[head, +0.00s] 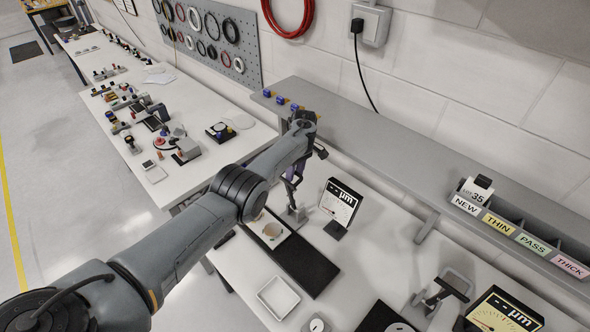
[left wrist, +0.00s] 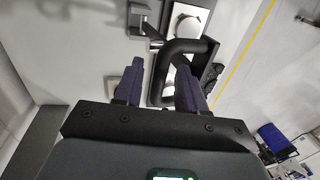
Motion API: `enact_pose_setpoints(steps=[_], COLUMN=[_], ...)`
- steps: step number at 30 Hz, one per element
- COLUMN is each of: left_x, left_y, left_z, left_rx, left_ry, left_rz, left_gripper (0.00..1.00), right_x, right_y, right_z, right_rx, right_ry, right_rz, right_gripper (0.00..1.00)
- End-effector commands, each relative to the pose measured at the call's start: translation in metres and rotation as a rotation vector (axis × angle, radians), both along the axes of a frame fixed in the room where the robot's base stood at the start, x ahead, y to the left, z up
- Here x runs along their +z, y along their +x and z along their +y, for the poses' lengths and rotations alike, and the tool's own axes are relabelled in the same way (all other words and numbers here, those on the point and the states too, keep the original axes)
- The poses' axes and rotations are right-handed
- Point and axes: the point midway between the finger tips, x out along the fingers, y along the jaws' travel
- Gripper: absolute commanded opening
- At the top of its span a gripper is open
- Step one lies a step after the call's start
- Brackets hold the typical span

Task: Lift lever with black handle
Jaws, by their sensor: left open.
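In the left wrist view a lever's black loop handle (left wrist: 160,76) shows between the two purple fingers of my left gripper (left wrist: 158,78). One bar of the loop runs between the fingers, and the right finger overlaps the inside of the loop. I cannot tell whether they touch. In the head view my left gripper (head: 291,188) is open beside the left gauge display (head: 341,203), and its handle is largely hidden there. A second black-handled lever (head: 454,285) stands at the right, away from the gripper. My right gripper is not in view.
A black base plate (head: 318,277) and an empty white tray (head: 279,297) lie on the white bench in front of the gripper. A grey shelf (head: 385,150) runs behind along the wall. Labelled bins (head: 515,235) sit on it at the right. A second gauge (head: 503,312) stands front right.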

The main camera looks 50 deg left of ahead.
Motion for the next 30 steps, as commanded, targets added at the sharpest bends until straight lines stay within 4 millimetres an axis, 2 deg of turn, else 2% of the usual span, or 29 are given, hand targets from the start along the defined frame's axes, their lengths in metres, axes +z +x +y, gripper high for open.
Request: enact_pose_setpoints(steps=[11, 17, 24, 30], left_x=[0.011, 0.036, 0.077, 0.099], left_y=[0.003, 0.009, 0.017, 0.021], left_z=[0.002, 0.003, 0.003, 0.003], left_rx=[-0.001, 0.0, -0.001, 0.0], left_ry=[0.004, 0.004, 0.004, 0.002], left_rz=[-0.008, -0.01, -0.01, -0.008], left_gripper=[0.4, 0.4, 0.4, 0.4], right_x=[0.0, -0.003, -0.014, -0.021], right_y=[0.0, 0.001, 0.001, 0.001], right_z=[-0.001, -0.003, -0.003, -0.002], right_rx=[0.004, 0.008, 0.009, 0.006], right_ry=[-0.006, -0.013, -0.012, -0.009], right_rz=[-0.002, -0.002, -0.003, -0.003], right_gripper=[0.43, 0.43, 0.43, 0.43])
